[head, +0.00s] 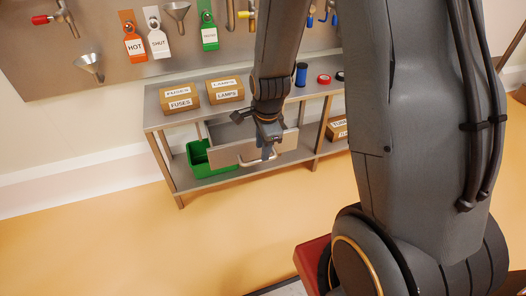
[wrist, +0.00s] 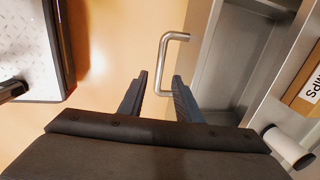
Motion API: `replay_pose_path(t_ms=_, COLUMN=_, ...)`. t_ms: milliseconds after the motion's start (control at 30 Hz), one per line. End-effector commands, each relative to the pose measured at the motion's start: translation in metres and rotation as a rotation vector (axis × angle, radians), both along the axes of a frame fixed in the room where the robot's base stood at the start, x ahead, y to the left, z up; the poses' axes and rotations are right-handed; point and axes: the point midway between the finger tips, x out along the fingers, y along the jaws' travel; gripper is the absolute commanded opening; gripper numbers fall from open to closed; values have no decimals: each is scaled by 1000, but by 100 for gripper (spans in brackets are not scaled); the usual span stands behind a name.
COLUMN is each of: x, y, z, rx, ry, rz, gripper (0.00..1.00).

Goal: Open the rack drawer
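The rack drawer (head: 226,154) is a grey metal drawer under the top shelf of the steel rack. It stands pulled out, and the wrist view shows into its bare metal inside (wrist: 232,60). Its bent metal handle (head: 246,163) is on the front panel and also shows in the wrist view (wrist: 162,62). My gripper (head: 268,151) is at the drawer front. In the wrist view my gripper (wrist: 160,78) has its two fingers apart, with the lower end of the handle between them and gaps on both sides. I cannot tell whether a finger touches it.
The steel rack (head: 158,118) carries boxes marked FUSES (head: 180,98) and LAMPS (head: 226,91) and several small rolls on top. A green bin (head: 198,162) is on its lower shelf. The wall panel above holds tags and funnels. The floor in front is clear.

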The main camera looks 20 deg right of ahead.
Motion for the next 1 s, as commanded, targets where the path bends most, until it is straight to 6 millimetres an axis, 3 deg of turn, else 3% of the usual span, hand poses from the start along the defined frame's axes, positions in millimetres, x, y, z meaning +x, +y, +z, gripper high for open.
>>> replay_pose_path(t_ms=100, x=-3, y=0, z=18, rx=0, ry=-2, rz=0, gripper=31)
replay_pose_path(t_ms=233, x=-6, y=0, z=28, rx=0, ry=0, rz=0, gripper=31)
replay_pose_path(t_ms=767, x=-6, y=1, z=30, rx=-1, ry=1, rz=4, gripper=31)
replay_pose_path(t_ms=867, x=-10, y=8, z=38, rx=-9, ry=3, rz=64, gripper=31)
replay_pose_path(t_ms=1000, x=-28, y=40, z=68, rx=-41, ry=20, rz=324, gripper=31)
